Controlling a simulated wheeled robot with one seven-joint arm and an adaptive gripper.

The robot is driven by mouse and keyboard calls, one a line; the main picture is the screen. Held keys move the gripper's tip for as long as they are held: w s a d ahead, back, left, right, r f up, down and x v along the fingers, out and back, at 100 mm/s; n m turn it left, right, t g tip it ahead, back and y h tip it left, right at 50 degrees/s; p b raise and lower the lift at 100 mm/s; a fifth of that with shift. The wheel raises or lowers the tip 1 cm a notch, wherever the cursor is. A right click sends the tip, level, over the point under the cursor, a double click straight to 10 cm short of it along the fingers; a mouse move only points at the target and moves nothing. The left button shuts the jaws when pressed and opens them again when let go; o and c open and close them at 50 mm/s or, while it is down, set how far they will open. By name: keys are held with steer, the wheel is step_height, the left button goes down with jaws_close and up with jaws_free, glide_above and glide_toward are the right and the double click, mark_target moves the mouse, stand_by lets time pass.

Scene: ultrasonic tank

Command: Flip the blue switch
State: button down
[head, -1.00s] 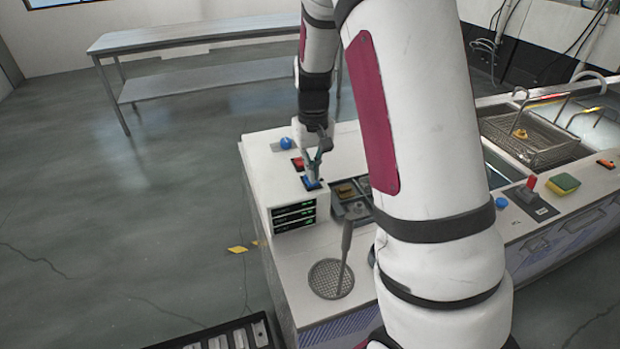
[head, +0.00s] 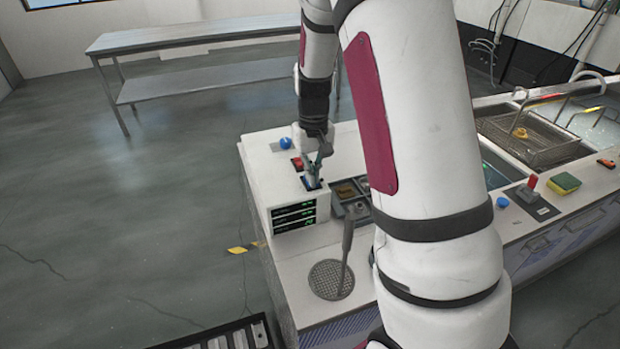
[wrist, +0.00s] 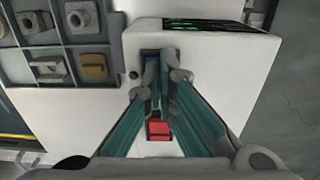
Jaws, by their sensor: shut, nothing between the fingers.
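The blue switch (head: 308,182) is set in a dark frame on top of the white control box (head: 258,172). In the wrist view only a sliver of the blue switch (wrist: 151,70) shows beside my fingertips. My gripper (head: 315,177) points down at it, shut and empty. In the wrist view its teal-sided fingers (wrist: 168,62) reach into the dark switch frame, and they hide most of the switch. I cannot tell which way the switch is tipped. The red switch (wrist: 159,129) sits behind it in line, also seen in the head view (head: 297,163).
A blue knob (head: 285,143) stands at the box's far end. Green-lit displays (head: 295,216) face the front. A divided parts tray (wrist: 65,45) lies beside the box. A handled mesh strainer (head: 331,280) is on the counter. A wire basket (head: 530,140) hangs over the tank.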

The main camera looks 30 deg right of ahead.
steer(key=shift+r+p, duration=1.4)
steer(key=shift+r, duration=2.05)
steer(key=shift+s, duration=0.1)
